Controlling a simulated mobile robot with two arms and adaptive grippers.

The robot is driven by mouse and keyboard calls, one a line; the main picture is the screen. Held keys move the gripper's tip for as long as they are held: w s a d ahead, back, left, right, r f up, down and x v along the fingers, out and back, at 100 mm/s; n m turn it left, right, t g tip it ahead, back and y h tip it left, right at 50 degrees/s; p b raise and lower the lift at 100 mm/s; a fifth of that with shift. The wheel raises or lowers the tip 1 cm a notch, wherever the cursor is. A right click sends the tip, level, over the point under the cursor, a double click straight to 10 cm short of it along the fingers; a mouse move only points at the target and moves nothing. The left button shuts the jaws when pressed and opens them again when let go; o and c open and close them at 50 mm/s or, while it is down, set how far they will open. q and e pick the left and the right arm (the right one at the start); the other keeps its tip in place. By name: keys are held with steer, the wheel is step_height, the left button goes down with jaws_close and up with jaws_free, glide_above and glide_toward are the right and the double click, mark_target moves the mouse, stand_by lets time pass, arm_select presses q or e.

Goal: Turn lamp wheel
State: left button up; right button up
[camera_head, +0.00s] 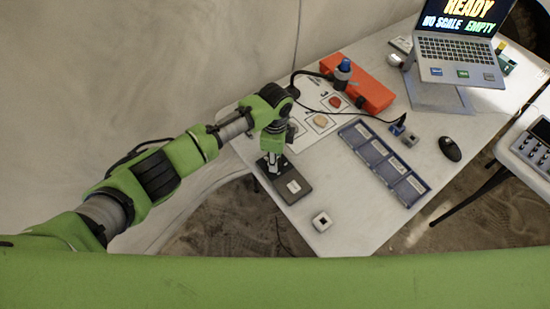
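My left arm comes in from the left. Its gripper (272,164) points down at the left part of the table, over the back end of a flat black device (290,187) with a white label. I cannot tell if it touches the device, and its fingers are too small to read. A blue-topped black fixture (343,70) stands by the orange case, with a curved black stem or cable running left from it behind my arm. It may be the lamp, but I cannot make out a wheel. My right gripper is not in view.
A white mat holds a red piece (335,102) and a tan piece (321,120). An orange case (372,92), a blue compartment tray (412,204), a mouse (449,149) and a laptop (456,50) on a stand are further right. A small white cube (321,221) sits near the front edge.

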arm_select(q)
steer(key=m, duration=0.4)
steer(key=shift+m+b, duration=0.6)
steer(key=shift+m, duration=1.6)
steer(key=o, duration=1.1)
steer(key=shift+r, duration=0.1)
step_height(320, 180, up, 12)
steer(key=shift+f, duration=0.1)
